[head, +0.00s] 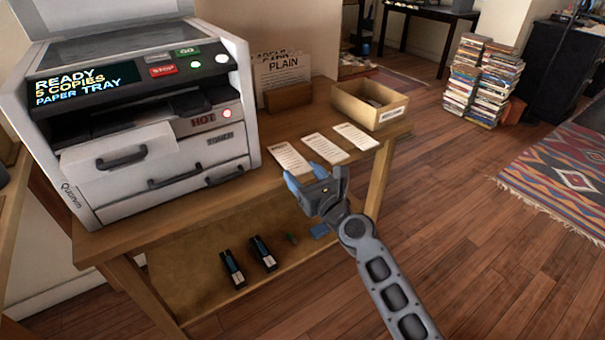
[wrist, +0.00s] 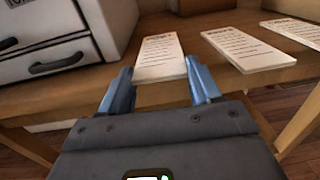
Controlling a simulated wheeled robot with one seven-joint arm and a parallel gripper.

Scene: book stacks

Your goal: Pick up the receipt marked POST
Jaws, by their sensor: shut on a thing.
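Three white printed receipts lie in a row on the wooden table: a left one (head: 290,158), a middle one (head: 326,148) and a right one (head: 356,136). Their headings are too small to read, so I cannot tell which is marked POST. My gripper (head: 314,180) is at the table's front edge, with its blue fingers pointing at the left receipt. In the wrist view the left receipt (wrist: 161,55) has its near end between the two fingertips (wrist: 160,76), and my gripper is shut on it. The middle receipt (wrist: 248,48) lies apart to the right.
A copier (head: 150,110) stands left of the receipts. A cardboard box (head: 366,108) and a PLAIN sign (head: 283,78) stand behind them. Two dark cartridges (head: 232,268) lie on the lower shelf (head: 190,270). Book stacks (head: 483,78) and a rug (head: 565,175) are on the floor to the right.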

